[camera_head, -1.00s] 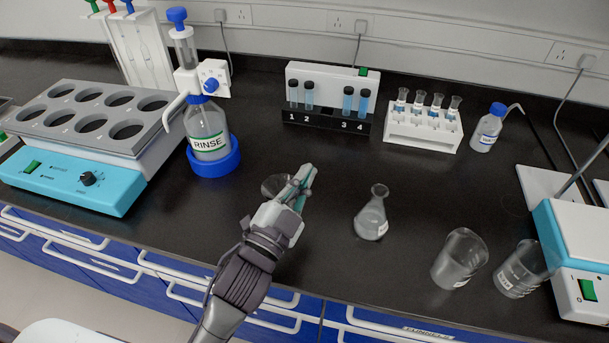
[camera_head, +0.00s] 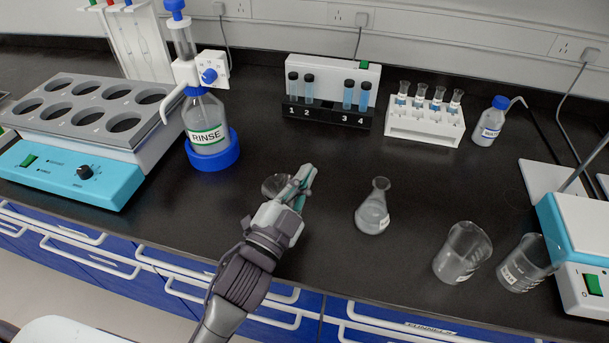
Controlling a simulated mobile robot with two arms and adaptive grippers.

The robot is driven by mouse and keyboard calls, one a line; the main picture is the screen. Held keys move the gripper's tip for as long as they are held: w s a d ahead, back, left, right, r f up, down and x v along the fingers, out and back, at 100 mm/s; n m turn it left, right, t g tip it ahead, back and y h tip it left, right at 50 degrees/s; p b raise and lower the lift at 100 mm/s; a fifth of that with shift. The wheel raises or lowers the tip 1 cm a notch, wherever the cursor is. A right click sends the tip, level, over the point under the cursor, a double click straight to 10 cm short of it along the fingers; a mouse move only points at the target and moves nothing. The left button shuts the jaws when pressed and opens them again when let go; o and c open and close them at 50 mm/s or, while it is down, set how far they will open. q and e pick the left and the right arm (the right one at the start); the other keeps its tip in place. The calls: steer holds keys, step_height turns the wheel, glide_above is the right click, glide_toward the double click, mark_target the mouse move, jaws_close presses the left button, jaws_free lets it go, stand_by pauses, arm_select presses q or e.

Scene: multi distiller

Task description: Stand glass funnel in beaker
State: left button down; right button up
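My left gripper (camera_head: 303,180) is over the front middle of the black bench. Its fingers are close together on the clear glass funnel (camera_head: 273,186), whose bowl shows just left of them; the fingers hide the rest of it. Two empty clear glass beakers stand at the front right: one beaker (camera_head: 460,253) is nearer, and the other beaker (camera_head: 524,264) is beside the hotplate. Both are well to the right of the gripper. My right gripper is out of view.
A conical flask (camera_head: 372,211) stands between the gripper and the beakers. A rinse bottle (camera_head: 206,121) in a blue base and a heating block (camera_head: 75,178) are left. A tube rack (camera_head: 327,113), a white rack (camera_head: 425,126) and a wash bottle (camera_head: 491,122) stand behind. A hotplate (camera_head: 583,245) is far right.

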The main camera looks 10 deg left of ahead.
arm_select(q)
steer(key=shift+f+b, duration=0.3)
steer(key=shift+f, duration=0.25)
steer(key=c, duration=1.2)
jaws_free()
steer(key=shift+c, duration=0.2)
steer(key=shift+r, duration=0.1)
